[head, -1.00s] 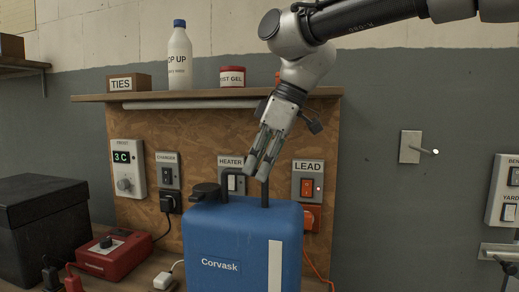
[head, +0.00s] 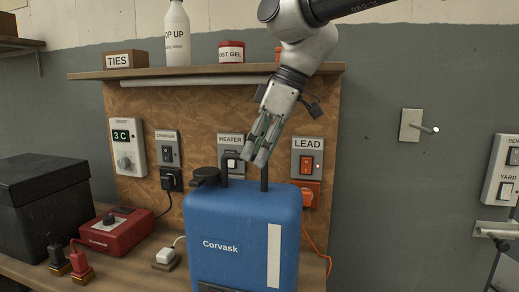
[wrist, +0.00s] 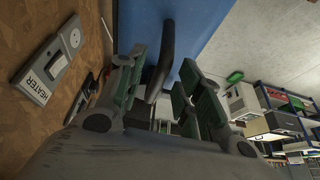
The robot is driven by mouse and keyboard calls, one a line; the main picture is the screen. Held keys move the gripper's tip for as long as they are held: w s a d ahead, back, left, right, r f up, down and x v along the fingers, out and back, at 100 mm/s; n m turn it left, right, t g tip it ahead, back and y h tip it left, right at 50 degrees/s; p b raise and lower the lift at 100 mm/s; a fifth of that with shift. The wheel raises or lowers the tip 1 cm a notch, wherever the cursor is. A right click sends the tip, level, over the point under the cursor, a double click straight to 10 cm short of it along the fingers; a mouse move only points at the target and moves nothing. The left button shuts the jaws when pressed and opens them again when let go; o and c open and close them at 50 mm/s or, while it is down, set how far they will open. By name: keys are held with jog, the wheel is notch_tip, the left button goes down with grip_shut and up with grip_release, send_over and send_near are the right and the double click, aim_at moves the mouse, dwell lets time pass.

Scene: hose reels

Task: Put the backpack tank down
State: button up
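The backpack tank (head: 235,265) is a blue upright box labelled Corvask, with a white strip on its front and a black cap on its top left. It stands in front of the panel board in the head view, and its lower end is cut off, so I cannot tell what is under it. My gripper (head: 260,150) is above it, with its fingers around the dark top handle (head: 264,178). In the wrist view the handle (wrist: 166,50) passes between the finger pads, close to both, with the blue tank (wrist: 200,25) beyond.
A wooden bench (head: 130,266) holds a red charger box (head: 115,232), a black box (head: 45,205), plugs and a white adapter. The panel board (head: 200,108) with switches is close behind the tank. A shelf (head: 210,71) with bottle and jar is above.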

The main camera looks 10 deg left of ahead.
jog(key=v, duration=1.2)
jog(key=d+f+m+t+h, duration=0.1)
jog(key=d+f+m, duration=0.3)
jog(key=d, duration=0.6)
jog(key=d+f+m+t+h, duration=0.15)
jog(key=d+f+m, duration=0.25)
jog(key=d, duration=0.7)
jog(key=s+d+f+m+t+h, duration=0.1)
jog(key=s+d+f+m, duration=0.3)
jog(key=s+d+f, duration=0.2)
jog(key=s+d+f+m+h, duration=0.1)
jog(key=s+d+f+m, duration=0.3)
jog(key=d+f, duration=0.5)
jog(key=shift+s+d+t, duration=0.35)
jog(key=shift+s+d, duration=0.7)
jog(key=shift+s, duration=0.1)
